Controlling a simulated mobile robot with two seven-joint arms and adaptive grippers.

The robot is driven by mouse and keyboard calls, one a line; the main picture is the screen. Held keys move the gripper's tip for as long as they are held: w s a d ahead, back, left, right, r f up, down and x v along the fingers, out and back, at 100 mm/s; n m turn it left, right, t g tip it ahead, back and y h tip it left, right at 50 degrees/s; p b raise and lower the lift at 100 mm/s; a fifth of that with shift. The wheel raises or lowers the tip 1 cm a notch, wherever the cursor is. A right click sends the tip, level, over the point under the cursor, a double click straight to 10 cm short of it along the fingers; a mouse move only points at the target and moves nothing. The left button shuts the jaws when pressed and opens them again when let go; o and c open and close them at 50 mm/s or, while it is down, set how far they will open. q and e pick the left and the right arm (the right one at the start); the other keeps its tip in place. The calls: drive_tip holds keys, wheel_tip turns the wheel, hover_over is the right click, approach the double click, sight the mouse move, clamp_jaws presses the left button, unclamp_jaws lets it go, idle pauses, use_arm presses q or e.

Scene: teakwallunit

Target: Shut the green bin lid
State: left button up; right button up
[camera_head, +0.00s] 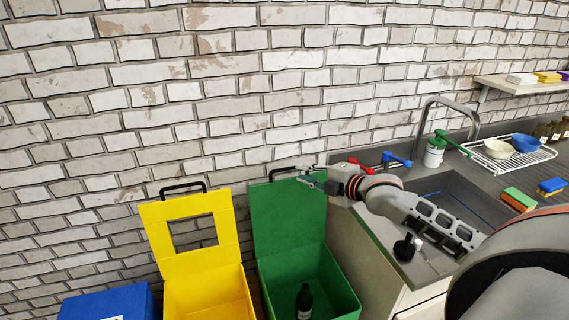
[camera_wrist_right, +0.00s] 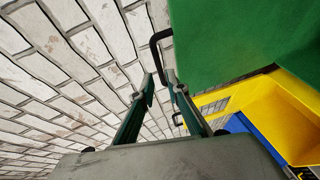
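The green bin (camera_head: 328,278) stands open at the lower middle of the head view. Its green lid (camera_head: 285,220) is raised upright against the brick wall, and it fills the top right of the right wrist view (camera_wrist_right: 240,35). A black handle (camera_head: 282,172) sits on the lid's top edge and also shows in the right wrist view (camera_wrist_right: 154,48). My right gripper (camera_head: 306,177) is open, at the lid's upper right corner by the handle. My left gripper is out of view.
A dark bottle (camera_head: 304,301) stands inside the green bin. A yellow bin (camera_head: 205,290) with a raised lid stands to its left, and a blue bin (camera_head: 108,303) beyond that. The counter with a sink (camera_head: 450,195), tap (camera_head: 440,103) and dish rack (camera_head: 512,160) is on the right.

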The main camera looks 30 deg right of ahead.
sight(288, 169)
drive_tip(key=shift+p+x, duration=0.35)
drive_tip(key=shift+x, duration=3.5)
drive_tip(key=shift+a, duration=0.1)
clamp_jaws()
